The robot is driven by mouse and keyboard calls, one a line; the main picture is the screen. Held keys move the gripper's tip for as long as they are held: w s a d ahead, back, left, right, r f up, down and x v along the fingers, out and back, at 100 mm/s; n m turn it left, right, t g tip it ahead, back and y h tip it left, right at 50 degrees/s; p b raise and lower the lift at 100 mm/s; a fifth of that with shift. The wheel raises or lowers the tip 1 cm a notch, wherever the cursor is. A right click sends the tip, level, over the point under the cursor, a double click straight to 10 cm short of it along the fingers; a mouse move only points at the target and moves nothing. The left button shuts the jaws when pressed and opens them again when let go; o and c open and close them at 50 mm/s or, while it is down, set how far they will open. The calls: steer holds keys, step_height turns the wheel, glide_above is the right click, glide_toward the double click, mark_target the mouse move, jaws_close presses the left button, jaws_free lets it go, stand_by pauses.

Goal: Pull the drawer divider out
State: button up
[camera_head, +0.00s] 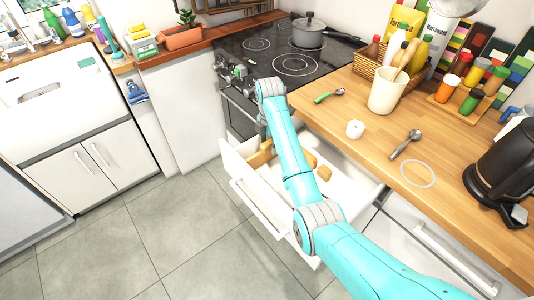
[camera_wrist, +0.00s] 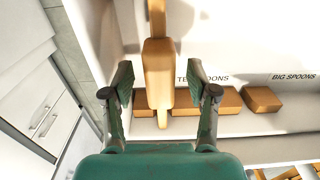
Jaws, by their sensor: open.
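My gripper (camera_wrist: 161,78) is open in the wrist view, one finger on each side of the picture's middle. A wooden divider (camera_wrist: 158,62) with a thick block-like part shows between the fingers, with a visible gap on both sides. I cannot tell how far below the fingertips it lies. The white drawer (camera_head: 251,190) stands pulled out under the counter, and my arm hides part of its inside. Wooden pieces (camera_head: 262,156) show in it in the head view.
More wooden blocks (camera_wrist: 262,99) lie in a row in the drawer, by labels reading "BIG SPOONS" and partly hidden "SPOONS". The tiled floor (camera_head: 165,235) left of the drawer is clear.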

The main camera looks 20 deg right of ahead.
jaws_close()
steer(key=shift+r, duration=0.65)
stand_by(0.5)
steer(key=shift+r, duration=0.15)
